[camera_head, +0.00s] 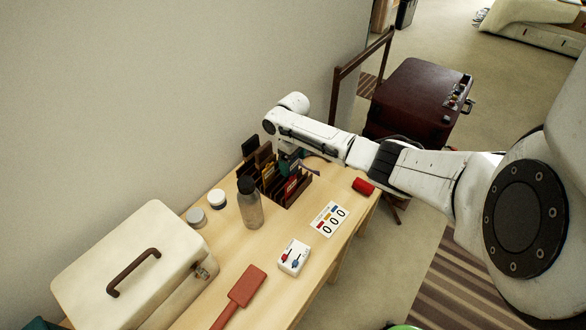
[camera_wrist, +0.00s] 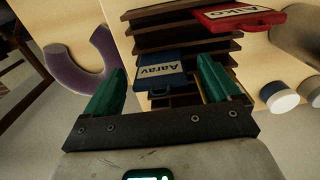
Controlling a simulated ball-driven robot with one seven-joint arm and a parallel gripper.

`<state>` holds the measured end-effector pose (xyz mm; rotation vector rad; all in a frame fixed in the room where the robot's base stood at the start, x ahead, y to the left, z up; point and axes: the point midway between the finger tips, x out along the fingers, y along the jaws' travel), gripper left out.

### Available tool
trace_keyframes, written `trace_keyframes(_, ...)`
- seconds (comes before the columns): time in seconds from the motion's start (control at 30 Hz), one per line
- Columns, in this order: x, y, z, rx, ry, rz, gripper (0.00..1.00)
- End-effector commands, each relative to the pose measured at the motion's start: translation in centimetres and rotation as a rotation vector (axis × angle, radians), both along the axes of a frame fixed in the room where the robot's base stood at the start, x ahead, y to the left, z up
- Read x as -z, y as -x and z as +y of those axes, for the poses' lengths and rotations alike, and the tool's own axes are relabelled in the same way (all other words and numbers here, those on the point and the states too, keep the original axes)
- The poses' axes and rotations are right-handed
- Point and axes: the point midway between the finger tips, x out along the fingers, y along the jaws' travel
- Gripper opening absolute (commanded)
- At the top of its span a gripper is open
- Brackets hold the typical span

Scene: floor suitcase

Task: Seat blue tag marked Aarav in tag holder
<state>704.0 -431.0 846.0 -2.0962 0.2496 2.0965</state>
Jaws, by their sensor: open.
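The blue tag marked Aarav (camera_wrist: 160,72) shows upside down in the wrist view, at the dark slotted wooden rack (camera_wrist: 178,42). My gripper (camera_wrist: 164,68) is open, with one green finger on each side of the blue tag and a gap at each side. I cannot tell how deep the fingers reach around it. In the head view my gripper (camera_head: 289,163) is over the rack (camera_head: 293,201), and the arm hides part of it. A red tag marked Aiko (camera_wrist: 240,18) stands in the rack beyond the blue one. I cannot make out a tag holder for certain.
A dark red suitcase (camera_head: 415,92) with small fittings on top stands beyond the table. On the table are a bottle (camera_head: 250,206), jars (camera_head: 217,200), a number card (camera_head: 329,219), a red roll (camera_head: 363,186), a white box (camera_head: 293,258), a red paddle (camera_head: 246,288) and a cream case (camera_head: 110,265).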

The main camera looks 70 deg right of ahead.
Motion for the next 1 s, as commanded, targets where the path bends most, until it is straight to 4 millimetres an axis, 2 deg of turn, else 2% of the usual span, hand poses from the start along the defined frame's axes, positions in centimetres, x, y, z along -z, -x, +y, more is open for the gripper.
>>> trace_keyframes(0.3, 0.66, -0.02, 0.03, 0.000, -0.001, -0.001, 0.89)
trace_keyframes(0.9, 0.64, -0.01, 0.03, 0.000, 0.000, 0.000, 0.32)
trace_keyframes(1.0, 0.64, 0.00, 0.02, 0.000, 0.000, 0.000, 0.30)
